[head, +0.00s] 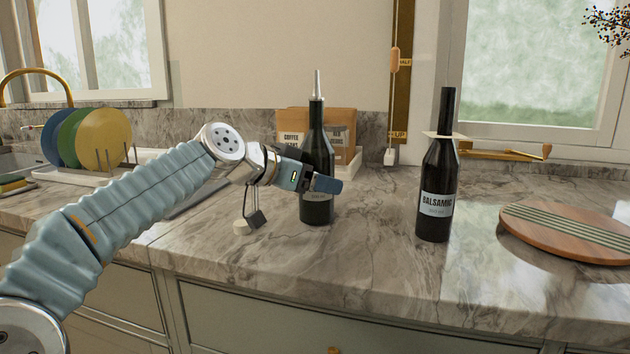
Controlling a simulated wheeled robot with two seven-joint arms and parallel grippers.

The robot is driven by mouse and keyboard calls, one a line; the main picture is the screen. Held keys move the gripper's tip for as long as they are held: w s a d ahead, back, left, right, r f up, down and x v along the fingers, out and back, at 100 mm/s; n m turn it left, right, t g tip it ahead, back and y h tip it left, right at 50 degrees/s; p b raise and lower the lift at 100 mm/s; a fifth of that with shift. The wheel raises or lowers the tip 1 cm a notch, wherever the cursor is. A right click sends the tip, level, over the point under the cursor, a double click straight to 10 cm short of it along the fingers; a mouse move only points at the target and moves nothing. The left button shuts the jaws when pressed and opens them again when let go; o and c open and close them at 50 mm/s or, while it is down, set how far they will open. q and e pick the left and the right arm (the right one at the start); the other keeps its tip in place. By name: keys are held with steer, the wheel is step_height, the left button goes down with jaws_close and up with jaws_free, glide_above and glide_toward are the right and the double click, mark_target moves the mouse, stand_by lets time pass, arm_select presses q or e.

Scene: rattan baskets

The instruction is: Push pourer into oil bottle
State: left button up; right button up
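The dark oil bottle (317,150) stands upright on the counter, left of the balsamic bottle. The metal pourer (317,85) stands upright at the top of its neck; I cannot tell how deep it sits. My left gripper (316,183) reaches in from the left at the bottle's body, just above its pale label (316,197). One blue-tipped finger crosses in front of the bottle. The other finger is hidden, so I cannot tell whether the gripper is closed on the glass. My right gripper is out of view.
A balsamic bottle (437,190) with a pale collar stands to the right. A round striped board (570,230) lies farther right. A plate rack (95,140) is at the left. Packages (292,128) stand behind the oil bottle. The counter between the bottles is clear.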

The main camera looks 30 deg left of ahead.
arm_select(q)
steer(key=o, duration=1.7)
steer(key=shift+f, duration=0.1)
steer(key=shift+c, duration=0.2)
steer(key=shift+r, duration=0.25)
steer(key=v, duration=1.2)
steer(key=shift+b, duration=0.35)
